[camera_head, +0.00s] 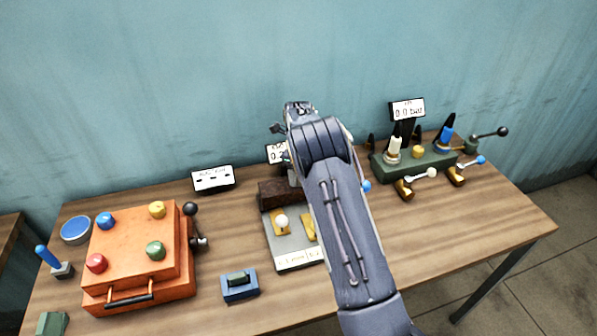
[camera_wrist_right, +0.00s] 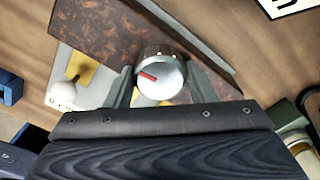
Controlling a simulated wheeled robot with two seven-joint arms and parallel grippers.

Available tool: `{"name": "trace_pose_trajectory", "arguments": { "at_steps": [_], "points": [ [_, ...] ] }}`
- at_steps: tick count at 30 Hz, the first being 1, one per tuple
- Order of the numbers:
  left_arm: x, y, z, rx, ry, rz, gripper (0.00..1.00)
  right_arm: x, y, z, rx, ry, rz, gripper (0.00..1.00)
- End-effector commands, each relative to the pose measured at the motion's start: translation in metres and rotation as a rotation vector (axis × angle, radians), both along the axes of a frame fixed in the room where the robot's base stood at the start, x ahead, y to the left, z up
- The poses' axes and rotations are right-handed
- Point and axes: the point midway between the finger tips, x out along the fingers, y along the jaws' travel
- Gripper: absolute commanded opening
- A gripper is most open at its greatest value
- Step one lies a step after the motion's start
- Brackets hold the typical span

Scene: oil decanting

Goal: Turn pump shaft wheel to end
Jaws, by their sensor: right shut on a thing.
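A round silver knob or wheel (camera_wrist_right: 160,78) with a red mark on its face shows in the right wrist view, beside a dark brown mottled block (camera_wrist_right: 110,35). My right gripper (camera_wrist_right: 160,82) has a finger on each side of the knob and is shut on it. The red mark points left and slightly up in that view. In the head view the brown block (camera_head: 277,194) stands at the back of a grey plate (camera_head: 290,261). My right arm covers the knob and most of the plate's right side there. My left gripper is not in view.
A display (camera_head: 276,154) behind the block is partly covered by my arm. An orange box (camera_head: 135,260) with coloured knobs stands left, and a blue block (camera_head: 240,286) lies in front. A green manifold (camera_head: 420,164) with levers stands right. The table's right front is clear.

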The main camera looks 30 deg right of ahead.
Motion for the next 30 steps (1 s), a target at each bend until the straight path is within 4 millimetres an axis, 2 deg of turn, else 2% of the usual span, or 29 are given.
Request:
{"name": "trace_pose_trajectory", "arguments": {
  "at_steps": [10,25,26,30],
  "points": [
    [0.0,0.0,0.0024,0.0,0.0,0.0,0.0,0.0005,-0.001,0.0013,-0.003,-0.003,-0.127,0.27],
    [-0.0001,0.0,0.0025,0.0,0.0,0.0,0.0,0.0006,-0.0008,0.0012,-0.002,-0.003,-0.147,0.27],
    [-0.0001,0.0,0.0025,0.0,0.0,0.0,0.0,0.0006,-0.0008,0.0011,-0.002,-0.003,-0.147,0.51],
    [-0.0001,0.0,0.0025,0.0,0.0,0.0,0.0,0.0003,-0.0006,0.0008,-0.001,-0.003,-0.146,0.7]
  ]
}}
